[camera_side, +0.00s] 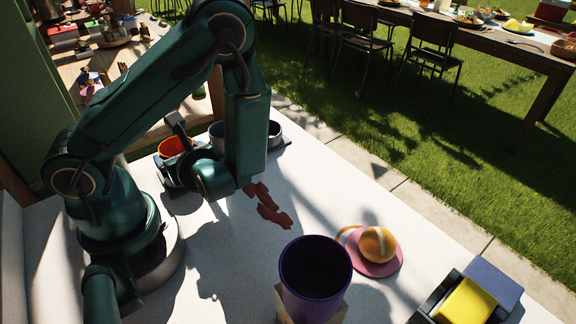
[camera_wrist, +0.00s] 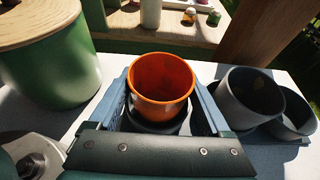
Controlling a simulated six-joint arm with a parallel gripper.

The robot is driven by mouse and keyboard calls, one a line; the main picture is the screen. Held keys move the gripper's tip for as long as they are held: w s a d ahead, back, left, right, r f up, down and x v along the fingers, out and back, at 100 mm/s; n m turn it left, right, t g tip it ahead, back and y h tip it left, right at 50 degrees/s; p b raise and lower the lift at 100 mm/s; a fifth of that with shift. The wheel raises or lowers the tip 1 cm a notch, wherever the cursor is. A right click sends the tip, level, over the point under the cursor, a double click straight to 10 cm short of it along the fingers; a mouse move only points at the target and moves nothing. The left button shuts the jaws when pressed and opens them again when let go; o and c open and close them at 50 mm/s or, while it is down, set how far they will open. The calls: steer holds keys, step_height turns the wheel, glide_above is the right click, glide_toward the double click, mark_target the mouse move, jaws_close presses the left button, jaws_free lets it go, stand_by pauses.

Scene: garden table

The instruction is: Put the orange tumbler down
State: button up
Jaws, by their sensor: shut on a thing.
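The orange tumbler (camera_wrist: 161,88) stands upright between the two blue-grey fingers of my gripper (camera_wrist: 160,98), with its open mouth up. The fingers are shut on its sides. A dark round thing (camera_wrist: 150,126) shows right under it, and I cannot tell whether the tumbler touches it. In the side view the orange tumbler (camera_side: 174,146) is partly hidden behind my gripper (camera_side: 176,160), at the far side of the white table.
Grey cups (camera_wrist: 252,96) stand close right of my gripper. A green canister (camera_wrist: 55,75) with a wooden lid is close left. In the side view, a purple tumbler (camera_side: 315,268), a pink plate (camera_side: 378,267) with an orange ball, and red pieces (camera_side: 268,207) occupy the nearer table.

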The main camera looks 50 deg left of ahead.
steer(key=shift+f, duration=0.15)
steer(key=o, duration=1.3)
steer(key=shift+w+d+r, duration=0.1)
steer(key=shift+d+r, duration=0.25)
steer(key=v, duration=1.1)
steer(key=shift+d, duration=0.15)
